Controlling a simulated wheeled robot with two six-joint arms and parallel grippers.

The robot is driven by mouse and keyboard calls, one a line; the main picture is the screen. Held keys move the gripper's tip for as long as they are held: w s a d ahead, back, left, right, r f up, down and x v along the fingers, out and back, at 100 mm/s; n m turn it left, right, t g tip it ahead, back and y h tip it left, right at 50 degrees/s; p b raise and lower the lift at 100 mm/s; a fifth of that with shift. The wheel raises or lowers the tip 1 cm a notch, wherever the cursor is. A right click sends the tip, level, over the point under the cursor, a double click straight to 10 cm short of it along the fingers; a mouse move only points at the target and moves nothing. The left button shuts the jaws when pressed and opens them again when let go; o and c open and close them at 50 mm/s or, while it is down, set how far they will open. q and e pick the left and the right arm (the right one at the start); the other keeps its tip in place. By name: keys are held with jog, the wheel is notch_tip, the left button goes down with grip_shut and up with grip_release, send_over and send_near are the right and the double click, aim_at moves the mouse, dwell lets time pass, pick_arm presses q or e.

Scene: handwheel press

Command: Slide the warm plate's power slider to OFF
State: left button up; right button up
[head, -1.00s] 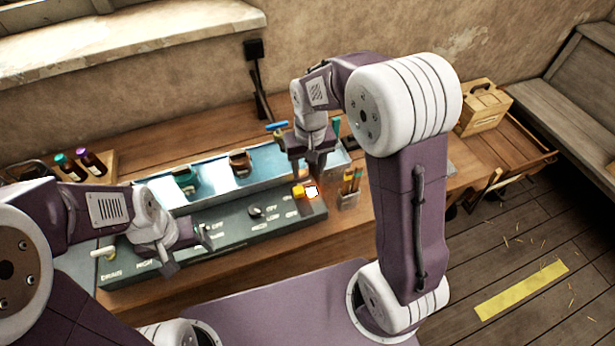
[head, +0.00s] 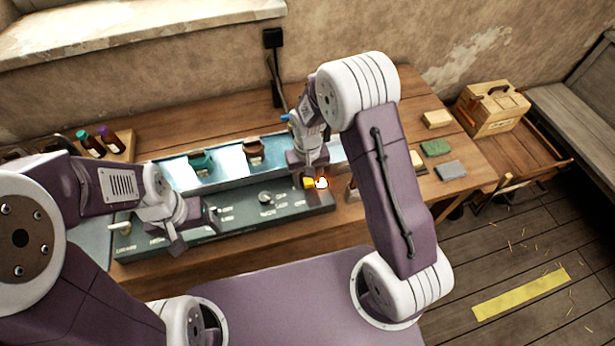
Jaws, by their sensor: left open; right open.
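The warm plate is a long dark green-grey unit with a control panel (head: 290,198) along its front and shiny bluish metal wells behind. A small yellow piece (head: 308,183), perhaps the slider's knob, shows at the panel's right end beside a glowing white-orange light (head: 321,183). My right gripper (head: 307,174) points down just above and behind the yellow piece, with open jaws; whether it touches is hidden. My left gripper (head: 177,241) is open and empty over the panel's front left. A black-and-white knob (head: 266,197) sits mid-panel. The slider's labels are too small to read.
Teal (head: 201,161) and brown (head: 254,149) items stand in the wells. Bottles (head: 90,144) are at the back left. A wooden box (head: 493,108), a green block (head: 436,147) and a grey block (head: 451,169) lie right of my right arm.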

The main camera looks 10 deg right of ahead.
jog(key=shift+d, duration=0.1)
jog(key=c, duration=0.4)
grip_shut()
dwell(0.9)
